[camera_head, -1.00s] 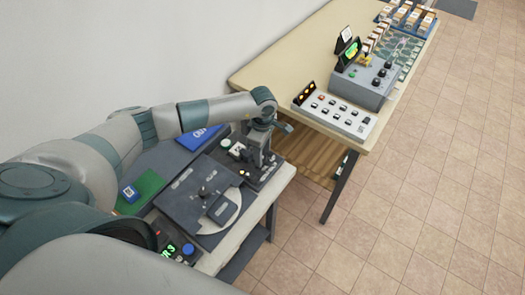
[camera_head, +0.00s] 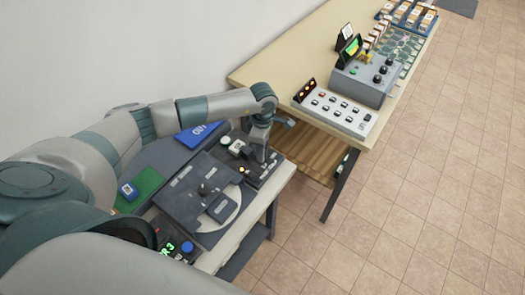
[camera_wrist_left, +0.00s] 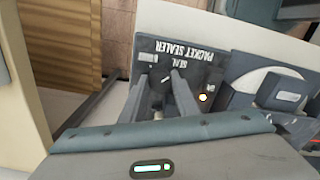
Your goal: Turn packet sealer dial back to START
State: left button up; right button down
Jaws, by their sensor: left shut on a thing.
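The packet sealer (camera_head: 274,167) is a dark panel at the far right end of the low bench; its lettering shows upside down in the wrist view (camera_wrist_left: 212,55). My left gripper (camera_head: 259,158) reaches down onto it from above. In the wrist view the two fingers (camera_wrist_left: 162,88) are close together over the panel, shut on the dial, beside the SEAL marking. The dial itself is mostly hidden between the fingers, so its pointer and exact setting cannot be read. An amber lamp (camera_wrist_left: 203,97) is lit beside the fingers. My right gripper is not in view.
A blue box (camera_head: 198,135) lies behind. A higher table (camera_head: 290,62) at the right carries a white button panel (camera_head: 335,110) and a grey control box (camera_head: 362,80).

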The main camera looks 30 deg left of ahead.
pick_arm(q)
jog(key=n+b, duration=0.2)
jog(key=n, duration=0.1)
jog(key=shift+f, duration=0.15)
jog(key=n+b, duration=0.3)
jog(key=shift+n, duration=0.4)
jog(key=n+b, duration=0.2)
jog(key=n, duration=0.2)
jog(key=shift+r+n+b, duration=0.2)
jog(key=shift+n+b, duration=0.5)
jog(key=shift+n, duration=0.9)
jog(key=o, duration=1.1)
jog(key=shift+c, duration=0.2)
jog(key=shift+r, duration=0.1)
